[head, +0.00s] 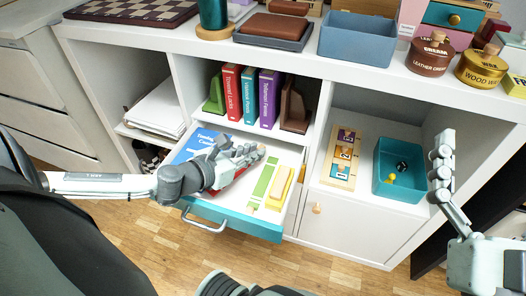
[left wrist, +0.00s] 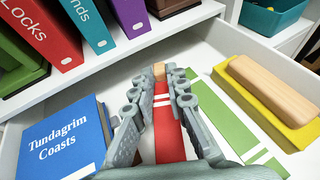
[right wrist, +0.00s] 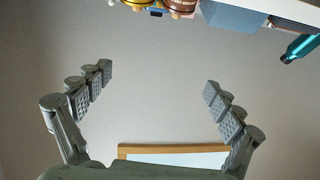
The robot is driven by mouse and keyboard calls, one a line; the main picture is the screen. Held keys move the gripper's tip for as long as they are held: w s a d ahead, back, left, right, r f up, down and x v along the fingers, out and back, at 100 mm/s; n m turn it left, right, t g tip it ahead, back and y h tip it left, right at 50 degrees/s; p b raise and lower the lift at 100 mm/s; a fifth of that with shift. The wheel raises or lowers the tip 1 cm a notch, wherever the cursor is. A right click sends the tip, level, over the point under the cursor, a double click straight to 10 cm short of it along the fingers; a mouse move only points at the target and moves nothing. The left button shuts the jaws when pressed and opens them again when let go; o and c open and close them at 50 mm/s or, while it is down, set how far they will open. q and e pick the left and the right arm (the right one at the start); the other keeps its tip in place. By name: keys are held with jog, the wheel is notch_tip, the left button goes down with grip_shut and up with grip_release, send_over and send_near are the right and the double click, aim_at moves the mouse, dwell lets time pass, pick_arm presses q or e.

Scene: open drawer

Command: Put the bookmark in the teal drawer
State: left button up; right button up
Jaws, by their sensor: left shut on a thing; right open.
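The open teal drawer (head: 232,222) has a teal front, grey handle and white inside. My left gripper (head: 256,153) is low over it and shut on the wooden end of a red bookmark-like strip with white bands (left wrist: 165,115). I cannot tell whether the strip touches the drawer floor; the fingers partly hide it. A blue book (head: 196,147) lies at the left. My right gripper (head: 443,165) is open and empty, away at the right.
Upright books (head: 248,96) stand between bookends on the shelf behind the drawer. A teal bin (head: 398,170) and a wooden tray (head: 341,158) sit in the right compartment. The cabinet top holds a blue-grey box (head: 357,38), jars (head: 432,54) and a small teal-fronted drawer (head: 452,16).

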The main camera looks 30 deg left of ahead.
aim_at(262, 146)
pick_arm(q)
jog(key=shift+w+f, duration=0.2)
jog(key=shift+f, duration=0.05)
jog(key=shift+w+d+r, duration=0.1)
jog(key=shift+w+d, duration=0.05)
jog(key=shift+w, duration=0.4)
jog(key=shift+w+d, duration=0.15)
jog(key=shift+w, duration=0.95)
jog(key=shift+w+f+b, duration=0.15)
jog(key=shift+f+b, duration=0.35)
jog(key=shift+f, duration=0.2)
pick_arm(e)
jog(key=shift+s+d+r+t, duration=0.25)
jog(key=shift+s+r+t, duration=0.05)
jog(key=shift+r+t, duration=0.3)
jog(key=shift+s+d+r+t, duration=0.2)
jog(key=shift+s+r+t, duration=0.1)
jog(key=shift+r+t, duration=0.3)
pick_arm(q)
jog(key=o, duration=0.7)
jog(key=shift+f, duration=0.1)
pick_arm(e)
jog(key=shift+r, duration=0.1)
